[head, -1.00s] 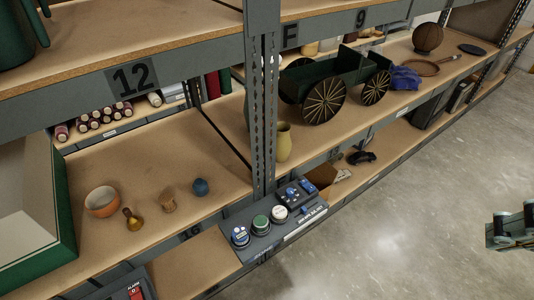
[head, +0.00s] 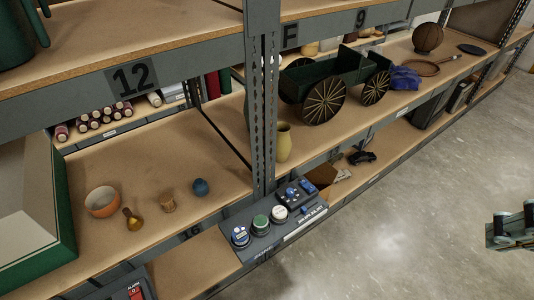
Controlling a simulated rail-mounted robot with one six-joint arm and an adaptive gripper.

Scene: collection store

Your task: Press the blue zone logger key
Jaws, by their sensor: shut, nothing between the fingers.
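A dark control strip (head: 262,246) sits at the front edge of the lower shelf, at the foot of the upright. Another small blue piece (head: 307,210) is in front of that box. The labels are too small to read, so I cannot tell which is the zone logger. A grey-green part of my arm shows at the right edge, well away from the keys; my fingertips are not visible.
A steel upright (head: 263,110) stands just behind the strip. A yellow vase (head: 284,142) and a green cart (head: 335,78) are on the shelf behind. A red-marked alarm box (head: 132,290) is at bottom left. The concrete floor (head: 400,220) in front is clear.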

